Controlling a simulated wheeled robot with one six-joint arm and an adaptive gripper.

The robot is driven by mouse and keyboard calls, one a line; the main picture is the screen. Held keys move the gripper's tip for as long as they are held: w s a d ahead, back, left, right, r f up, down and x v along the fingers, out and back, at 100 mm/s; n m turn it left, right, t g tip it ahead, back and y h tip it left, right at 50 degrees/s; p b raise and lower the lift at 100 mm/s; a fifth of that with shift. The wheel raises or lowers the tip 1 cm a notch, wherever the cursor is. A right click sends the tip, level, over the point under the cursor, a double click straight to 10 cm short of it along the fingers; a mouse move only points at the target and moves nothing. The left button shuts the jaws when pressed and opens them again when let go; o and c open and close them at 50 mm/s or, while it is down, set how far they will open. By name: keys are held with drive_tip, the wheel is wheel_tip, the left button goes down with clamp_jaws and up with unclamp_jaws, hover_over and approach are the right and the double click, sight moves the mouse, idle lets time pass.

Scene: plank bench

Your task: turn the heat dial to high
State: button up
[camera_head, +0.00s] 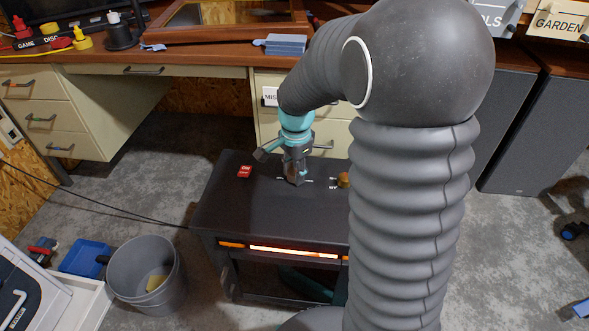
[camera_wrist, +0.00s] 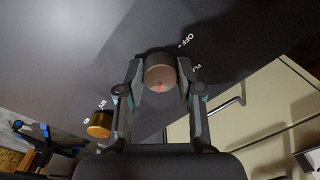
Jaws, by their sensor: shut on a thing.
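A dark heater cabinet (camera_head: 250,205) stands on a low frame, with controls on its top and a glowing orange strip on its front. My gripper (camera_head: 296,178) reaches down to its top. In the wrist view, my gripper (camera_wrist: 160,66) is shut on a round grey-brown dial (camera_wrist: 161,74), one finger on each side. A red mark on the dial points toward the bottom of the picture, away from the OFF label (camera_wrist: 184,42). A brass knob (camera_wrist: 99,125) sits at the lower left; it also shows in the head view (camera_head: 343,180). Its labels are too small to read.
A red ON switch (camera_head: 244,171) is left of my gripper on the cabinet top. The bench with drawers (camera_head: 330,133) stands close behind. A grey bucket (camera_head: 147,280) stands on the floor at the left, with a cable behind it.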

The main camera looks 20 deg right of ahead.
sight(294, 174)
drive_tip(key=m, duration=0.6)
drive_tip(key=shift+m, duration=0.4)
idle(0.4)
drive_tip(key=o, duration=1.2)
drive_tip(key=shift+c, duration=0.2)
wheel_tip(294, 174, up, 12)
drive_tip(key=shift+s, duration=0.3)
drive_tip(key=shift+a, duration=0.1)
